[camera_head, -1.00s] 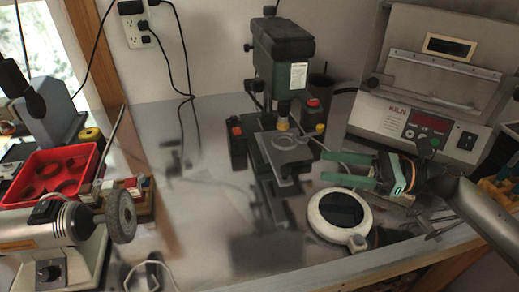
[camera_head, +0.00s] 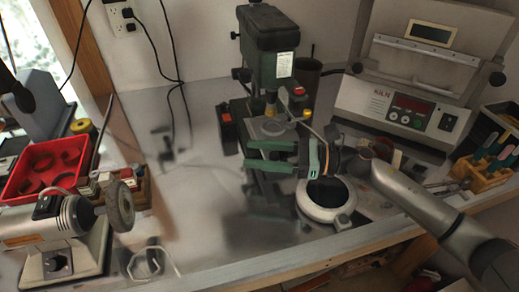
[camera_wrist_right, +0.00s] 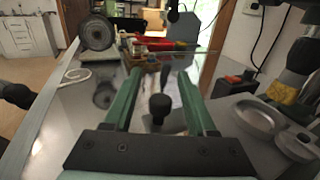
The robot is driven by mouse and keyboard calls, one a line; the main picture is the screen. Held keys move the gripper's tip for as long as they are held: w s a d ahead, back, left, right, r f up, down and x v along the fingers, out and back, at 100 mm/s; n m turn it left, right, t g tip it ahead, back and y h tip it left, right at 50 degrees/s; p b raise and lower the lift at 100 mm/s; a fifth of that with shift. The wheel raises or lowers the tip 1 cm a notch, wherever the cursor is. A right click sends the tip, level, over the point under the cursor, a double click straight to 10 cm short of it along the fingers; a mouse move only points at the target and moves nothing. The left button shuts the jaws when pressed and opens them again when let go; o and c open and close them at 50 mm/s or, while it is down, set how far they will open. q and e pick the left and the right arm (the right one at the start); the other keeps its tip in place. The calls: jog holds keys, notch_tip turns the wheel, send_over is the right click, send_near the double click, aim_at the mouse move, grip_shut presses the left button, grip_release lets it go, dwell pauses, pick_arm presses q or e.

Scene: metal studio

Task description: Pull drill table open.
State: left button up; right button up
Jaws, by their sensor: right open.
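The drill press (camera_head: 270,45) is dark green and stands at the back middle of the bench. Its round grey drill table (camera_head: 268,127) sits below the chuck and is partly hidden by my gripper. My right gripper (camera_head: 249,154) has green fingers, spread apart and pointing left, just in front of the drill table. In the right wrist view the open fingers (camera_wrist_right: 160,72) have a black knob (camera_wrist_right: 160,107) between them, with no visible contact. I cannot tell what the knob belongs to. The drill table also shows at right in the wrist view (camera_wrist_right: 245,115). My left gripper is not in view.
A round white device (camera_head: 325,213) with a dark top lies just below my right gripper. A kiln (camera_head: 408,105) stands at the back right. A bench grinder (camera_head: 70,225) and a red tray (camera_head: 30,180) are at left.

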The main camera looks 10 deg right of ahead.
jog(key=shift+c, duration=0.4)
grip_shut()
dwell(1.0)
